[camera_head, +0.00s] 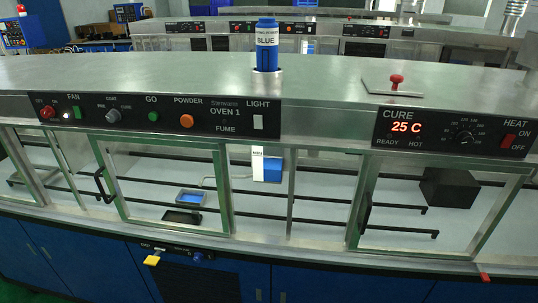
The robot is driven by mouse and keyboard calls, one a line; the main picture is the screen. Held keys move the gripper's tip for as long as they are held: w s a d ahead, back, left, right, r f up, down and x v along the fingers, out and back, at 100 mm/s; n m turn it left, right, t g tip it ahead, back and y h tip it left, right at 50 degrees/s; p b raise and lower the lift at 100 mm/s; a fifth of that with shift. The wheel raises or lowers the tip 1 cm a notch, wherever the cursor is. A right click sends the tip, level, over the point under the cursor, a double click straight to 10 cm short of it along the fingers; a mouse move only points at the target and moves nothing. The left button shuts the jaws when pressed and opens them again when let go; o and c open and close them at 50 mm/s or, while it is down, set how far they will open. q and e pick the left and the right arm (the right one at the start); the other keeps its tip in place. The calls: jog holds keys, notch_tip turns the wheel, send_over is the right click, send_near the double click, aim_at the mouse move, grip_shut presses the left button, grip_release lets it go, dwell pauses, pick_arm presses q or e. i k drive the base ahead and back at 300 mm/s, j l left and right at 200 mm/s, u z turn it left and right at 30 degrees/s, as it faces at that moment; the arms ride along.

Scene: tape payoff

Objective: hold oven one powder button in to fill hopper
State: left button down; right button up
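The orange round powder button (186,121) sits on oven one's black control panel (225,112), under the label POWDER. A small tray with blue contents (190,198) is inside the oven, lower left of that box. Neither of my grippers is in view, and nothing touches the powder button.
The panel also carries a red fan button (47,112), a green GO button (153,116) and a light switch (258,122). The CURE panel (450,132) reads 25 C. A plate with a red knob (396,81) lies on the top. The space before the panel is clear.

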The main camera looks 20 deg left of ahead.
aim_at(187, 120)
jog(key=u, duration=1.5)
